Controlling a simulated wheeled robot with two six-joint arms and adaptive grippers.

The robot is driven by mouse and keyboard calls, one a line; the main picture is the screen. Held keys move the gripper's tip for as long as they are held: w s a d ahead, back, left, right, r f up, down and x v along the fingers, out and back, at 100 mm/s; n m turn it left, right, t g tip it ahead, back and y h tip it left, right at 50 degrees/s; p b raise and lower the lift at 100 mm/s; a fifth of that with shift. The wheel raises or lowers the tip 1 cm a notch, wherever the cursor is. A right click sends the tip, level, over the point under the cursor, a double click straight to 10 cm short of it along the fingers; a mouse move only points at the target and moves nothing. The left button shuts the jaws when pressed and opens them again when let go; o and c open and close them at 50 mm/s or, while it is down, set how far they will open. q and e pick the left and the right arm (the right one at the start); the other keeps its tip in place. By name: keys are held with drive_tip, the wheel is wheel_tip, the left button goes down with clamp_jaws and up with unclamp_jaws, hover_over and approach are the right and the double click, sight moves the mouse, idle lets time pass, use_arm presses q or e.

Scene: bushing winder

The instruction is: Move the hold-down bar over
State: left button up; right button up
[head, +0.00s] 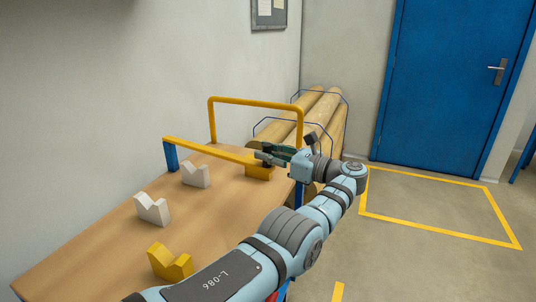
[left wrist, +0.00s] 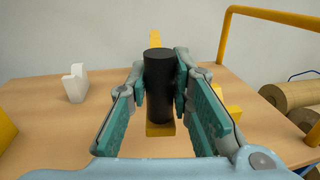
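The hold-down bar (head: 208,150) is a long yellow bar running level from a blue post (head: 170,156) at the wall side of the wooden bench. Its right end lies at my left gripper (head: 268,154). A black upright cylindrical handle (left wrist: 159,85) stands at that end, between the gripper's green-padded fingers (left wrist: 160,92). The pads appear to press on both its sides. The bar also shows in the left wrist view (left wrist: 155,40) behind the handle. A yellow block (head: 259,174) sits below this end; the gripper partly hides the contact. My right gripper is not in view.
Two white V-blocks (head: 196,174) and a yellow V-block (head: 168,264) stand on the bench (head: 100,245). A yellow hoop rail (head: 255,102) rises at the far end. Large brown rolls (head: 318,108) lie behind it. The floor by the blue door (head: 440,80) is clear.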

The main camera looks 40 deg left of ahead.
use_arm(q)
drive_tip(key=o, duration=0.4)
drive_tip(key=shift+a, duration=0.1)
drive_tip(key=shift+c, duration=0.2)
wheel_tip(320, 180, up, 10)
drive_tip(key=shift+f, duration=0.1)
